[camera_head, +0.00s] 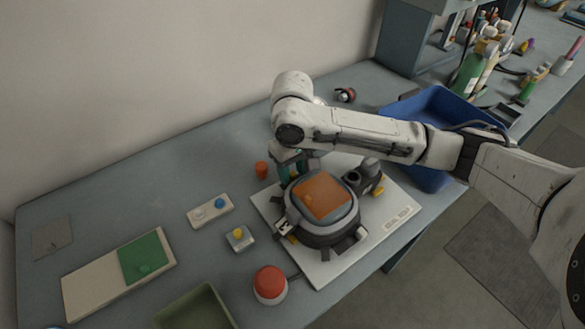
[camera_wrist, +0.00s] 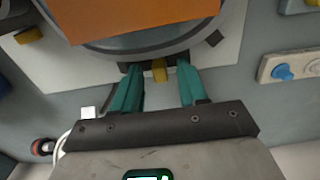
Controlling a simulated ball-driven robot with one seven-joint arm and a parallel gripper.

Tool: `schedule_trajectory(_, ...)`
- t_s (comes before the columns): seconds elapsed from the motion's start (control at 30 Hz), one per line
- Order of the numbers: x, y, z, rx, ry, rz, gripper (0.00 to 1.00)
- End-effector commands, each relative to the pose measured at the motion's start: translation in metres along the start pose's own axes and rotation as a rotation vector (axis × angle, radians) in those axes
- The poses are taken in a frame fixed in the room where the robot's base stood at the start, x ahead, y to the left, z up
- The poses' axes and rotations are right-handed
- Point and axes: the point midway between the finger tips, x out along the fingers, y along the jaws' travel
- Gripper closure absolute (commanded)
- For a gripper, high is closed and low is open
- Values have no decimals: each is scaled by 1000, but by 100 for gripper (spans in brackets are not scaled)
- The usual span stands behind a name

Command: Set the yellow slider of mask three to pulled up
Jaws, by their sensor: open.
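A mask (camera_head: 325,205) with an orange visor and grey rim lies on a white board (camera_head: 345,262). The board's printed label is too small to read surely. In the wrist view the orange visor (camera_wrist: 135,18) fills the top. A small yellow slider (camera_wrist: 159,70) sticks out at the mask's rim. My gripper (camera_wrist: 158,78) is open, with one teal finger on each side of the slider and visible gaps to it. In the head view my gripper (camera_head: 291,168) is low at the mask's far side, and the slider between its fingers is hidden there.
A grey fitting (camera_head: 365,175) with a yellow part stands right of the mask. A red dome button (camera_head: 270,283), a yellow-button box (camera_head: 239,239), a blue-knob plate (camera_head: 198,214) and an orange cylinder (camera_head: 261,170) are left. A blue crate (camera_head: 432,178) is behind my arm.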

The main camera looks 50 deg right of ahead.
Motion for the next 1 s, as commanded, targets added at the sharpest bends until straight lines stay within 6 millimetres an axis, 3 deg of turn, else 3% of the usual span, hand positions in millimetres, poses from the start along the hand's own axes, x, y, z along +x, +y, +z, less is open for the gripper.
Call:
schedule_trajectory(0.27, -13, 0, -1, -1, 2, -1, 57)
schedule_trajectory(0.7, -92, -1, -1, -2, 2, 0, 57)
schedule_trajectory(1.0, -108, 0, 0, 0, -1, 0, 57)
